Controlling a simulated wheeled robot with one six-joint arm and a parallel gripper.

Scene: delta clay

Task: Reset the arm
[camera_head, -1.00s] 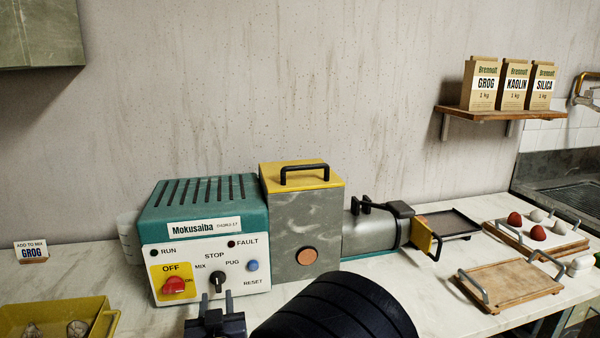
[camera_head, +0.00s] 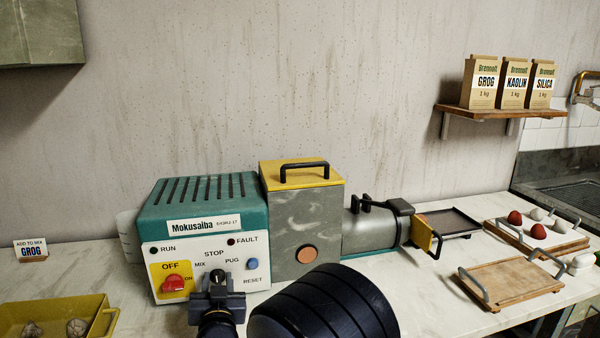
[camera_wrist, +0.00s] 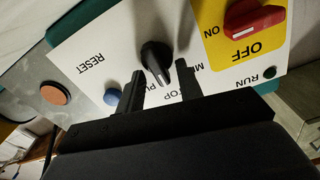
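My gripper (camera_head: 218,284) is in front of the white control panel (camera_head: 166,252) of the teal Mokusaiba machine (camera_head: 200,196). In the wrist view my gripper (camera_wrist: 160,76) is open, with a gap between its two black fingers. The black selector knob (camera_wrist: 154,56) is just beyond the fingertips, in line with the gap; I see no finger closed on it. The blue RESET button (camera_head: 252,264) is to the right of my gripper; it also shows beside a finger in the wrist view (camera_wrist: 112,97). The red switch (camera_head: 174,283) is to its left.
The mixer's grey hopper (camera_head: 305,225) with a yellow lid stands to the right, then its barrel (camera_head: 368,232). A yellow tray (camera_head: 92,312) is at the lower left. Wooden boards (camera_head: 510,283) lie at the right. The wall above the machine is clear.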

